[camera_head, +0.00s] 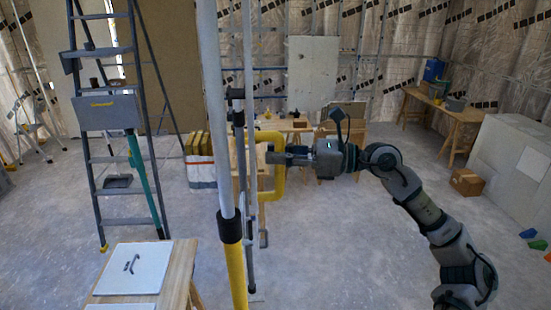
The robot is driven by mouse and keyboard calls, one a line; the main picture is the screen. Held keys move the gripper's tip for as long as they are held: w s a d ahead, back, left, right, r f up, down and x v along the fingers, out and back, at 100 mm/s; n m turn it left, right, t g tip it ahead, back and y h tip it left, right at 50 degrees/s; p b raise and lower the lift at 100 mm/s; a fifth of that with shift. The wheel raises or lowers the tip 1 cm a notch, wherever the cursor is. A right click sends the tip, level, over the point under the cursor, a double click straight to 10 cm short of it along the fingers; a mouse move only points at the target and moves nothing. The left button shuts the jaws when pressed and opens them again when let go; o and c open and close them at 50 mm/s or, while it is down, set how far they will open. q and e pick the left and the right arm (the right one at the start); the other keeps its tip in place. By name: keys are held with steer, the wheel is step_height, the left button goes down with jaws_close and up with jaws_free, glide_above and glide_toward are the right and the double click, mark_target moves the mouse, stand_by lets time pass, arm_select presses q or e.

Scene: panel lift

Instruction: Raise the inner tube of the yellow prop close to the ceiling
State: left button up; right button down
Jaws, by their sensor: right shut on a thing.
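The yellow prop stands close in front of me, slightly tilted. Its yellow outer tube (235,272) is at the bottom, with a black collar (230,227) at its top. Its pale grey inner tube (211,110) rises from the collar and runs out of the top of the view; its upper end and the ceiling are out of view. My right gripper (272,156), at the end of the arm from the right, is shut on a yellow bent handle (280,185) beside a thin grey pole behind the prop. My left gripper is not in view.
A grey stepladder (108,120) stands at the left. A wooden bench with a white board (133,268) is at the lower left. A workbench (440,103) and white stacked blocks (510,160) are at the right.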

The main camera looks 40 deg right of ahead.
steer(key=shift+d+r, duration=0.1)
steer(key=shift+r, duration=0.1)
steer(key=c, duration=1)
jaws_free()
steer(key=shift+d+f, duration=0.1)
steer(key=shift+d, duration=0.05)
steer(key=v, duration=1.2)
steer(key=shift+d+f, duration=0.1)
steer(key=shift+d, duration=0.05)
